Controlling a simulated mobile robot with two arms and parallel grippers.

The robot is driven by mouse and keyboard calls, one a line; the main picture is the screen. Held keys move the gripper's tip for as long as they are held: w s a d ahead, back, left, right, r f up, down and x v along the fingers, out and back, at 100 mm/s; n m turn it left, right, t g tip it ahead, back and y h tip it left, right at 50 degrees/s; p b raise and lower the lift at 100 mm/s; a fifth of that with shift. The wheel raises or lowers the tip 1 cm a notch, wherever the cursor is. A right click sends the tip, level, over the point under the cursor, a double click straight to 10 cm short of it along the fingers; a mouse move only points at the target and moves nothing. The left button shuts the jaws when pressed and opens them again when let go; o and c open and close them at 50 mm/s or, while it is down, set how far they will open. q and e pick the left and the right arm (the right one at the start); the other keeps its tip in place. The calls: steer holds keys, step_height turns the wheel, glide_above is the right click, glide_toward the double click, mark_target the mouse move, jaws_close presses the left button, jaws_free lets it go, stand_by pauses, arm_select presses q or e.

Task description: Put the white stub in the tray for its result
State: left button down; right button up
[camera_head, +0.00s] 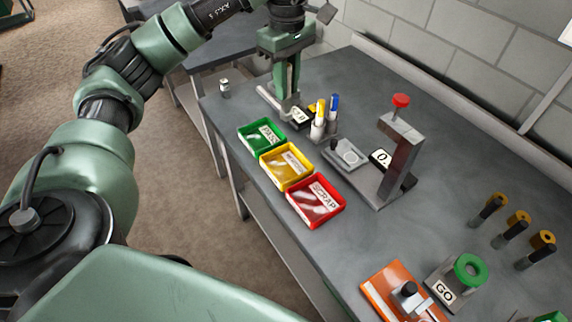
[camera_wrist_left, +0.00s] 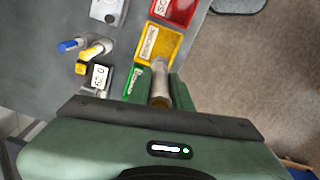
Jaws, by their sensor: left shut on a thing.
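My left gripper (camera_head: 289,98) points down over the bench, just beyond the green PASS tray, beside a small display. In the left wrist view it is shut on a pale, whitish-grey cylinder (camera_wrist_left: 160,84), which I take as the white stub. The green PASS tray (camera_head: 242,138), yellow middle tray (camera_head: 266,170) and red SCRAP tray (camera_head: 296,212) stand in a row. In the wrist view the green tray (camera_wrist_left: 131,88) is partly behind the fingers. My right gripper is not in view.
Yellow and blue markers (camera_head: 319,125), a red-knobbed stand (camera_head: 401,160) and an orange fixture (camera_head: 385,278) occupy the bench. A small whitish cylinder (camera_head: 224,88) stands at the far edge.

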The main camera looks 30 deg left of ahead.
mark_target(287, 113)
arm_select(q)
steer(key=shift+w+a+f+n, duration=0.1)
steer(key=shift+a+f+n, duration=0.1)
steer(key=shift+n, duration=0.1)
steer(key=f, duration=0.4)
steer(key=f+b, duration=0.1)
steer(key=f, duration=0.3)
steer(key=shift+w+d, duration=0.1)
steer(key=shift+w, duration=0.1)
step_height(287, 113, down, 11)
steer(key=shift+f+p, duration=0.1)
steer(key=shift+p, duration=1.1)
steer(key=shift+f, duration=0.1)
steer(key=c, duration=1.3)
jaws_free()
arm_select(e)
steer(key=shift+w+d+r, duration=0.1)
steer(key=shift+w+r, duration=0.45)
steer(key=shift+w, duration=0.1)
